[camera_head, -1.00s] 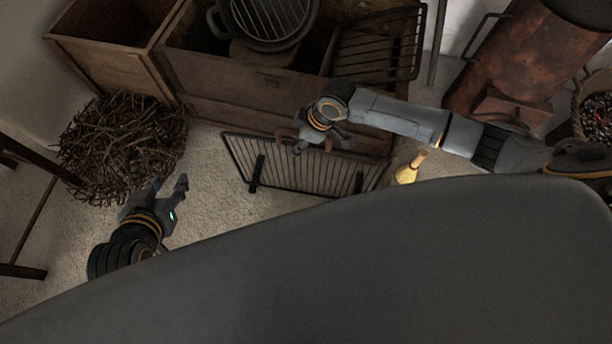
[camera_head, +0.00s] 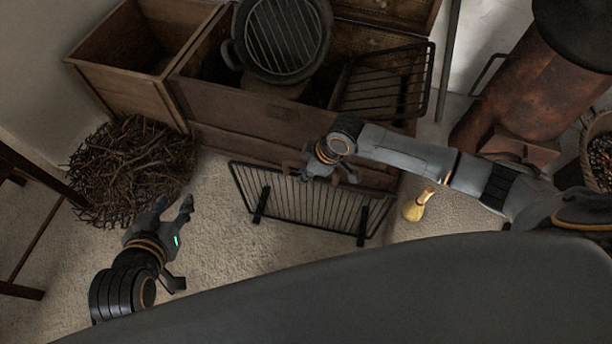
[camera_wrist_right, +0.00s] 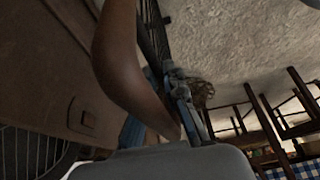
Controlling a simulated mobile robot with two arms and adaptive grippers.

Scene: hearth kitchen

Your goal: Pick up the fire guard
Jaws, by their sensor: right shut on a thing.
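The fire guard (camera_head: 300,207) is a black barred panel with two feet, in front of the wooden chest in the head view. My right gripper (camera_head: 325,175) is at the middle of its top edge, shut on its brown handle. The handle (camera_wrist_right: 125,70) shows large and curved in the right wrist view. My arm hides part of the guard's top. I cannot tell whether its feet touch the floor. My left gripper (camera_head: 174,206) is open and empty, above the floor to the left of the guard, apart from it.
A wooden chest (camera_head: 235,110) holds a dark pot (camera_head: 280,45) and a black rack (camera_head: 385,85) behind the guard. A twig bundle (camera_head: 130,170) lies at left. A yellow bottle-shaped object (camera_head: 415,205) stands right of the guard, near a rusty stove (camera_head: 520,85).

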